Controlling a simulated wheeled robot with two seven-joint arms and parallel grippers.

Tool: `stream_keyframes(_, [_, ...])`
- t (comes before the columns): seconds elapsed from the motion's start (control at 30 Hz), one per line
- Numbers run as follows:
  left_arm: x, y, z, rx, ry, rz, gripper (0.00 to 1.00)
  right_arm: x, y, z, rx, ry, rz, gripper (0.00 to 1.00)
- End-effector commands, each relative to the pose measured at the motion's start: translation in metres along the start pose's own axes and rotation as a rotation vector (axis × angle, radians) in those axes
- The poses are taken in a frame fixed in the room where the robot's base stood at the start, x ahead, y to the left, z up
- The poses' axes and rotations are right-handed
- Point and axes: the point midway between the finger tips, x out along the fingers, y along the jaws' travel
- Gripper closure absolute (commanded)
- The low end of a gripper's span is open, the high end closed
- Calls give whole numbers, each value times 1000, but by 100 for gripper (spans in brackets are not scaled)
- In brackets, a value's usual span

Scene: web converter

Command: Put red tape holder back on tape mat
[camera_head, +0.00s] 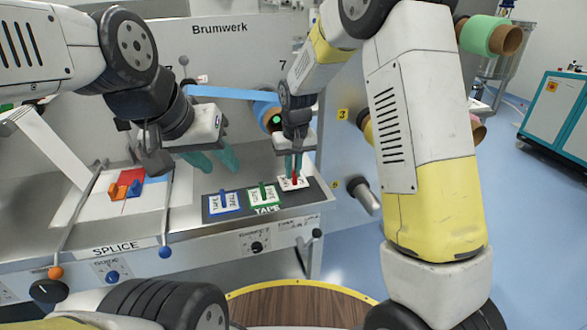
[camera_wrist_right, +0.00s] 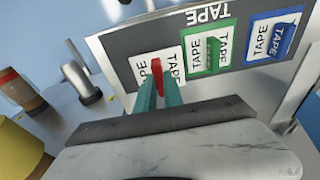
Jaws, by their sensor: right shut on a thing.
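The red tape holder (camera_head: 295,181) is at the right end of the dark tape mat (camera_head: 312,194), over a white TAPE label. My right gripper (camera_head: 293,168) points down and is shut on its upright red part. In the right wrist view the red holder (camera_wrist_right: 157,72) sits between the teal fingertips (camera_wrist_right: 158,84), over the mat (camera_wrist_right: 118,48). I cannot tell whether it rests fully on the mat. The blue holder (camera_head: 224,198) and green holder (camera_head: 263,193) stand on the mat to its left. My left gripper (camera_head: 213,160) is open and empty above the bench.
The splice area at left has an orange piece (camera_head: 117,191) and a blue piece (camera_head: 135,188) by a red patch. A blue web (camera_head: 232,92) runs to a roll behind my grippers. Knobs line the bench front (camera_head: 257,245). A grey peg (camera_head: 365,197) sticks out right of the mat.

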Motion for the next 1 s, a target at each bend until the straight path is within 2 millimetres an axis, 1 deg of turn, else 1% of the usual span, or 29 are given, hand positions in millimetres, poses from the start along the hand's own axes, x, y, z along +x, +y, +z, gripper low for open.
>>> stream_keyframes(0.03, [0, 0, 0, 0, 0, 0, 63, 12, -2, 5, -3, -10, 0, 100])
stream_keyframes(0.13, [0, 0, 0, 0, 0, 0, 63, 26, -2, 7, -2, -7, -1, 100])
stream_keyframes(0.2, [0, 0, 0, 0, 0, 0, 63, 29, -2, 7, -2, -5, -1, 100])
stream_keyframes(0.4, [0, 0, 0, 0, 0, 0, 63, 29, -2, 6, -2, -4, -1, 100])
stream_keyframes(0.53, [0, 0, 0, 0, 0, 0, 63, 32, -2, 7, -2, -5, -1, 100])
stream_keyframes(0.57, [0, 0, 0, 0, 0, 0, 63, 32, -2, 7, -2, -5, -1, 82])
stream_keyframes(0.63, [0, 0, 0, 0, 0, 0, 63, 31, -2, 7, -2, -5, -1, 69])
stream_keyframes(0.67, [0, 0, 0, 0, 0, 0, 63, 31, -2, 7, -2, -5, -1, 66])
stream_keyframes(1.0, [0, 0, 0, 0, 0, 0, 63, 29, -2, 6, -2, -3, -1, 66])
